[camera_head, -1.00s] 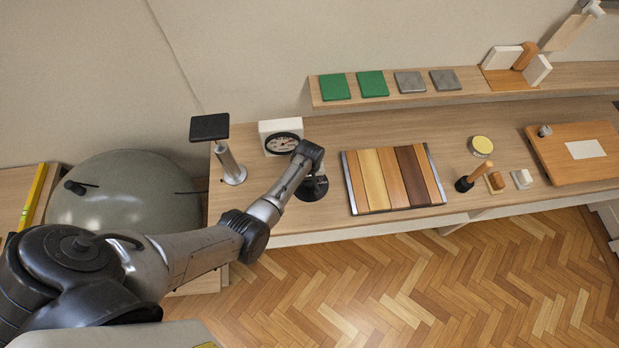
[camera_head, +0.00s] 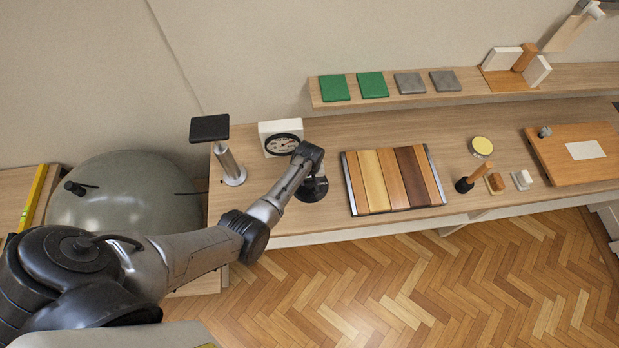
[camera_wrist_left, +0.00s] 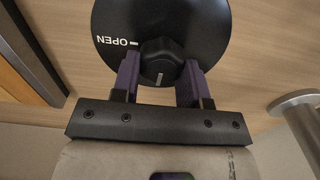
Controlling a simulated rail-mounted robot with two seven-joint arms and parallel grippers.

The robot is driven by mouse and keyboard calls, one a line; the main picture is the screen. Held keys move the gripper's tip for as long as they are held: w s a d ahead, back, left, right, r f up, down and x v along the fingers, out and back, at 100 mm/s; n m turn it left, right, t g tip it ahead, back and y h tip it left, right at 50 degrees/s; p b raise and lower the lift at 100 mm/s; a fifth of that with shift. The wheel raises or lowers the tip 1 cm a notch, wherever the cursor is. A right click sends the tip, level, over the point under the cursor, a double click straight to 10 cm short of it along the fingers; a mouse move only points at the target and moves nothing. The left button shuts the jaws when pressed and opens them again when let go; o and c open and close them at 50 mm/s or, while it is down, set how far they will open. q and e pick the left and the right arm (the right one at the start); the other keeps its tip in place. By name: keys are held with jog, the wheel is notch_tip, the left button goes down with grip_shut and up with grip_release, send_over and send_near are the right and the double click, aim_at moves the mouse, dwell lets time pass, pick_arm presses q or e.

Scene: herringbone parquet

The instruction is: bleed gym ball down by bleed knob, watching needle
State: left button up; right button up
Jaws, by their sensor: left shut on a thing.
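The grey gym ball (camera_head: 125,210) sits at the left, partly hidden behind my left arm, with a black fitting (camera_head: 75,187) on its side. The white gauge (camera_head: 282,139) stands at the back of the bench; its dial faces me, but the needle's exact reading is too small to tell. The black bleed knob (camera_wrist_left: 161,52) sits on a round black disc (camera_wrist_left: 108,22) marked OPEN, which also shows in the head view (camera_head: 312,193). My left gripper (camera_wrist_left: 161,73) is shut on the knob, one finger on each side. My right gripper is out of view.
A stand with a black top (camera_head: 209,128) rises left of the gauge. A striped wood panel (camera_head: 393,180) lies right of the knob. Green and grey tiles (camera_head: 371,84) lie on the shelf.

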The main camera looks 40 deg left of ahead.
pick_arm(q)
jog(key=shift+r+m+p, duration=0.1)
jog(key=shift+m+p, duration=0.45)
jog(key=shift+m, duration=0.05)
jog(key=shift+w+m+p, duration=0.1)
jog(key=shift+m+p, duration=0.5)
jog(key=shift+m, duration=0.5)
jog(key=shift+d+m+p, duration=0.15)
jog(key=shift+m+p, duration=0.35)
jog(key=shift+m, duration=1.2)
jog(key=o, duration=0.9)
